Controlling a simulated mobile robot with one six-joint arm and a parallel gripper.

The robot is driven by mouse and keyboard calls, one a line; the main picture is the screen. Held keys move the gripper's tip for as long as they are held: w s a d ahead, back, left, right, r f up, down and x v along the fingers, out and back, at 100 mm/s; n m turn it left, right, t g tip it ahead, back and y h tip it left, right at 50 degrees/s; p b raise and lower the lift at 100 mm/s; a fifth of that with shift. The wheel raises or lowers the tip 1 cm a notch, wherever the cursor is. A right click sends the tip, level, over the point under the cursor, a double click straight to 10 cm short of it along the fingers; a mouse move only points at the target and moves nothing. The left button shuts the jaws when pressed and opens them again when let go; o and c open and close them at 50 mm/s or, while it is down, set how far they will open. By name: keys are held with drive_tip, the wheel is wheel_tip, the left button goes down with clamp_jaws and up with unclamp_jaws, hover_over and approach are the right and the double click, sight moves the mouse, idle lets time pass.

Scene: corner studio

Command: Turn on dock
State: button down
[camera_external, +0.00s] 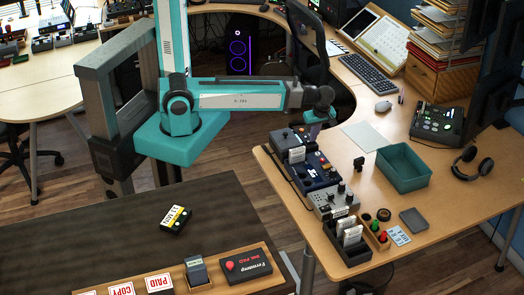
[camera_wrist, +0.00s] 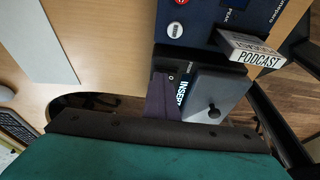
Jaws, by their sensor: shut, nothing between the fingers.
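A dark device with a grey-blue block (camera_wrist: 225,85) shows in the wrist view. The block has a small black toggle (camera_wrist: 213,112) and an "INSERT" label beside it. I take this as the dock; in the external view it appears to be the dark unit (camera_external: 283,137) at the far end of the device row. My gripper (camera_external: 318,124) is above the desk just right of that unit. In the wrist view its dark purple fingers (camera_wrist: 160,93) are shut and empty, left of the label and toggle. Whether they touch anything is unclear.
A navy device (camera_wrist: 195,30) with red and white buttons adjoins the dock, beside a "PODCAST" cartridge (camera_wrist: 255,53). A grey knobbed mixer (camera_external: 338,196), black card rack (camera_external: 347,252) and teal bin (camera_external: 404,169) share the desk. A pale sheet (camera_external: 364,135) lies right of my gripper.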

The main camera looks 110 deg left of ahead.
drive_tip(key=shift+s+d+r, duration=0.15)
drive_tip(key=shift+s+d, duration=0.3)
drive_tip(key=shift+r, duration=0.1)
drive_tip(key=shift+w+a+r+p, duration=0.15)
drive_tip(key=shift+r+p, duration=0.4)
drive_tip(key=shift+r, duration=0.5)
drive_tip(key=shift+w+a+r+p, duration=0.1)
drive_tip(key=shift+r+p, duration=0.45)
drive_tip(key=shift+r, duration=0.5)
drive_tip(key=w+r+b, duration=0.3)
drive_tip(key=r, duration=0.6)
drive_tip(key=shift+w+d, duration=0.15)
drive_tip(key=shift+d, duration=0.25)
